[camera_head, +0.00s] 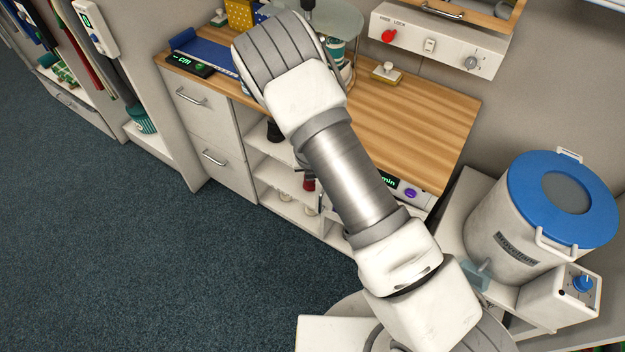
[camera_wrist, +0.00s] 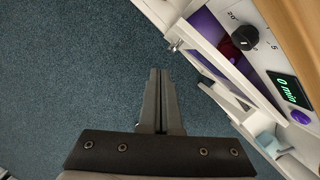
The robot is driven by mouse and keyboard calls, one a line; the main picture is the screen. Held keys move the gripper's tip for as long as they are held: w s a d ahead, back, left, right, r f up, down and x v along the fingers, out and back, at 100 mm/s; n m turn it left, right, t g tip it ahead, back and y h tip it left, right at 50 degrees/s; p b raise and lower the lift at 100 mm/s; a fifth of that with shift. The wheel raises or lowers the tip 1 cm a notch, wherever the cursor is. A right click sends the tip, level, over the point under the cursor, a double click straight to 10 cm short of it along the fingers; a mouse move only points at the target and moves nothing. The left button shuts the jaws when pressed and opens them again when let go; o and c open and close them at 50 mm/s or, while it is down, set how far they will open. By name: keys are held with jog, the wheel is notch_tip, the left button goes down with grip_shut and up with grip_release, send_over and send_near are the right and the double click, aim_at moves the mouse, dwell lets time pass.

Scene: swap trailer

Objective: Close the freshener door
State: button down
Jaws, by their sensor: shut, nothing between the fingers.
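The freshener (camera_wrist: 265,60) is at the upper right of the wrist view, a white front with a black dial, a green "0 min" display and a purple button. Its white door (camera_wrist: 203,50) stands ajar, with a purple interior and something red showing in the gap. A small metal handle (camera_wrist: 175,45) sticks out on the door's outer side. My gripper (camera_wrist: 160,75) is shut and empty, over the carpet just left of the door and apart from it.
The wooden counter (camera_head: 425,120) runs above the freshener. Open shelves (camera_head: 275,175) and drawers (camera_head: 215,130) stand to its left. A white drum with a blue lid (camera_head: 565,200) stands to the right. The carpet (camera_head: 130,260) in front is clear.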

notch_tip(320, 180, down, 12)
jog(key=s+a+n+t+h+b, duration=0.15)
jog(key=n+t+h+b, duration=0.3)
jog(key=b, duration=0.65)
jog(key=s+a+n+t+h+b, duration=0.3)
jog(key=s+n+t+b, duration=0.2)
jog(key=n+t+b, duration=0.35)
jog(key=w+d+m+b, duration=0.1)
jog(key=w+d+b, duration=0.2)
jog(key=w, duration=0.8)
jog(key=d, duration=0.2)
jog(key=shift+w+d+f+m, duration=0.25)
jog(key=shift+w+d+m, duration=0.05)
jog(key=shift+w+d, duration=0.1)
